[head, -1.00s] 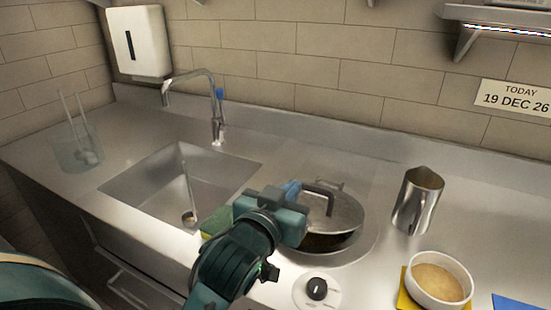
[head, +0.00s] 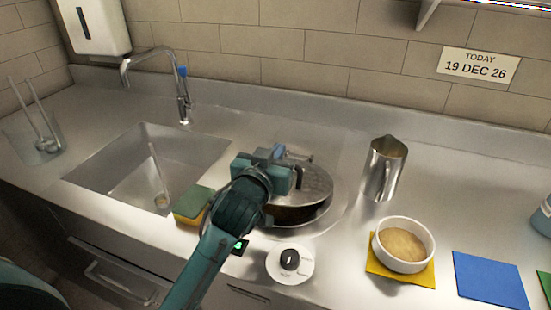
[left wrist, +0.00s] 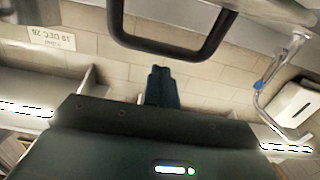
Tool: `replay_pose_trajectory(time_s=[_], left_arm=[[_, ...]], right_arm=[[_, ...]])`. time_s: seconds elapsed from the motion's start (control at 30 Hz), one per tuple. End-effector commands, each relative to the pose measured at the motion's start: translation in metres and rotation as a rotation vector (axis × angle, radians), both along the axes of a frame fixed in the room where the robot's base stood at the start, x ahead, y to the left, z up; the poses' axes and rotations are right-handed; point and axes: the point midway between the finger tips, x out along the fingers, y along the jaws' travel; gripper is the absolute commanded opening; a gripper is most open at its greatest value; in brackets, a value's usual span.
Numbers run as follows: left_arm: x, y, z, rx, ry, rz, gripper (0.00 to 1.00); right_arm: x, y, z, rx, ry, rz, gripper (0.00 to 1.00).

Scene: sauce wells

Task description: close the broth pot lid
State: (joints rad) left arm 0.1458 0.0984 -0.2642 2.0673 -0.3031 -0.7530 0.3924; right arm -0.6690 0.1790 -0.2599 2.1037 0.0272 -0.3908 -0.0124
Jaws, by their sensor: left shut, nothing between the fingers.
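The broth pot (head: 290,214) stands on the counter at the middle of the head view. Its metal lid (head: 316,188) is over it, with a dark band between the lid's front edge and the metal rim below. The lid looks tilted, but I cannot tell how far. My left gripper (head: 278,154) is shut and empty at the lid's left side, hiding part of it and most of its handle. In the left wrist view, a dark handle loop (left wrist: 178,50) shows beyond the shut fingertips (left wrist: 160,70), apart from them in the picture. My right gripper is not in view.
A round knob (head: 290,260) sits in front of the pot. A sponge (head: 192,206) and the sink (head: 130,180) are left. A metal pitcher (head: 382,170), a bowl (head: 404,262) on a yellow mat and a blue mat (head: 490,281) are right. A tap (head: 183,95) stands behind the sink.

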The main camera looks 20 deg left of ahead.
Motion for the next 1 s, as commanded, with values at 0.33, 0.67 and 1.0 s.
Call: replay_pose_trajectory(time_s=[0.33, 0.67, 1.0], left_arm=[[-0.006, 0.0, -0.013, 0.0, -0.001, -0.001, 0.0], [-0.013, 0.0, -0.027, -0.001, 0.004, 0.001, 0.0], [-0.019, 0.001, -0.036, 0.0, -0.001, 0.001, 0.0]], right_arm=[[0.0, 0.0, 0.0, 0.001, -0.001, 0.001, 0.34], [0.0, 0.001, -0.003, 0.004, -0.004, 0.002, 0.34], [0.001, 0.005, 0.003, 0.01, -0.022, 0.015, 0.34]])
